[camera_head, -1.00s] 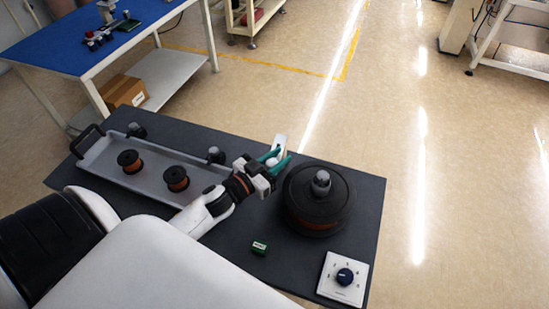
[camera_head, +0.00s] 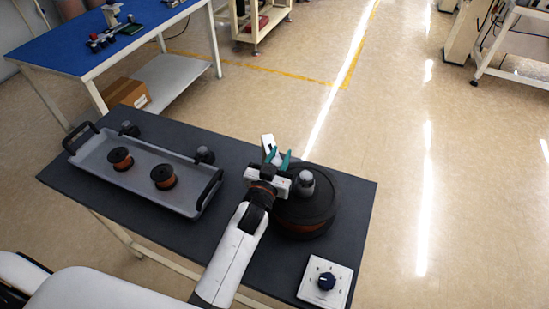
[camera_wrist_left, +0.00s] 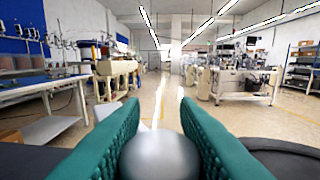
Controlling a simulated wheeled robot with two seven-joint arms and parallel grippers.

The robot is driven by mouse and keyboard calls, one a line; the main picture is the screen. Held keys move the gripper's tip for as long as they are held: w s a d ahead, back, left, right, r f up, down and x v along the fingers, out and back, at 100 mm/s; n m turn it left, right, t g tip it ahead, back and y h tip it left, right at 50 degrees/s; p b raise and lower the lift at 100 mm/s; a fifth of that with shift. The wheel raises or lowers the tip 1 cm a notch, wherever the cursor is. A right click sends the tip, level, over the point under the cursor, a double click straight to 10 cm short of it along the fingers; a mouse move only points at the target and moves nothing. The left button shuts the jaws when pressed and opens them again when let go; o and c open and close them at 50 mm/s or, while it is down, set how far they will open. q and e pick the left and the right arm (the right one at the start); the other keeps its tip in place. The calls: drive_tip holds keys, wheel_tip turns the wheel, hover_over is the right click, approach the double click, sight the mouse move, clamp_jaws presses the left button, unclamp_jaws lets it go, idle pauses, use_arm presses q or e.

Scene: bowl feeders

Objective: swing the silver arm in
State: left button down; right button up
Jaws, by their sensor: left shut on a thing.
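My left gripper (camera_head: 279,156) has teal finger pads and points away from me at the left edge of the dark round bowl feeder (camera_head: 318,215). In the left wrist view the gripper (camera_wrist_left: 160,135) is shut on a smooth silver knob (camera_wrist_left: 160,157), which sits between both pads. I take this knob for the end of the silver arm. In the head view a pale upright piece (camera_head: 267,142) shows just behind the fingertips. The rest of the silver arm is hidden by the gripper and wrist. My right gripper is not in view.
A grey tray (camera_head: 140,185) with two copper-coloured spools (camera_head: 121,158) lies on the dark table at the left. A white dial box (camera_head: 325,281) sits at the front right. A grey-topped post (camera_head: 305,181) stands at the bowl's middle. A blue-topped table (camera_head: 80,50) stands behind left.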

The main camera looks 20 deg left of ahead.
use_arm(q)
drive_tip(key=shift+a, duration=0.1)
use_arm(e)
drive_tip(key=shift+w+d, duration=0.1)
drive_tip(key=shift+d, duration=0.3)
use_arm(q)
drive_tip(key=c, duration=1.1)
unclamp_jaws()
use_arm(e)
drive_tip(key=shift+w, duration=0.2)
use_arm(q)
drive_tip(key=s+b, duration=0.1)
drive_tip(key=s, duration=1.1)
drive_tip(key=shift+a+b, duration=0.2)
drive_tip(key=shift+b, duration=0.1)
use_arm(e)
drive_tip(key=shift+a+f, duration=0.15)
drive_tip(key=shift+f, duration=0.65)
